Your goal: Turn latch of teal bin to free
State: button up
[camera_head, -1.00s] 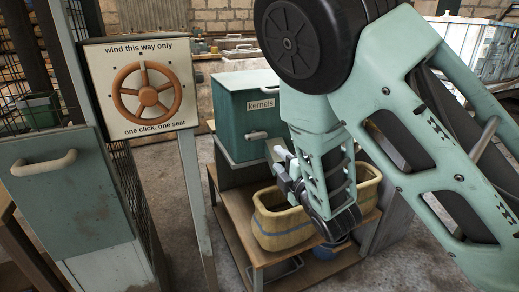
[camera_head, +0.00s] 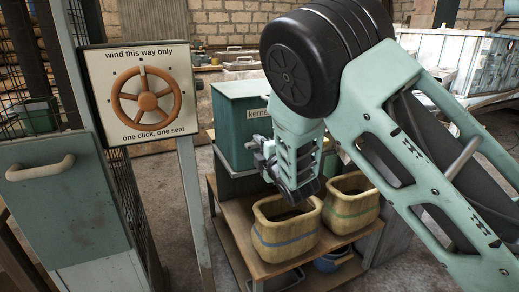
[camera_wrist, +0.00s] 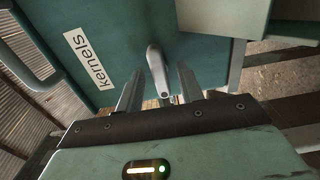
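The teal bin (camera_head: 232,125) with a "kernels" label stands on a wooden shelf unit, left of my arm in the head view. Its front also fills much of the wrist view (camera_wrist: 120,30). A grey latch lever (camera_wrist: 156,66) on the bin's front shows in the wrist view, between my two fingers. My gripper (camera_wrist: 160,88) is open, with one finger on each side of the lever. Whether either finger touches it I cannot tell. In the head view my gripper (camera_head: 262,155) is in front of the bin, and my arm hides the latch and part of the label.
Two yellow baskets (camera_head: 286,237) (camera_head: 351,211) stand on the wooden shelf below my gripper. A signboard with an orange handwheel (camera_head: 147,92) stands on a post at left. A grey-green cabinet (camera_head: 65,195) with a handle is at far left.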

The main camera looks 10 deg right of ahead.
grip_shut()
jog(key=shift+m, duration=0.3)
jog(key=m, duration=0.3)
jog(key=shift+m, duration=0.4)
jog(key=m+b, duration=0.1)
jog(key=m, duration=0.3)
jog(key=shift+f+m, duration=0.1)
jog(key=shift+m, duration=0.2)
jog(key=m+b, duration=0.1)
jog(key=m, duration=0.3)
jog(key=shift+m+b, duration=0.85)
jog(key=shift+m, duration=1.55)
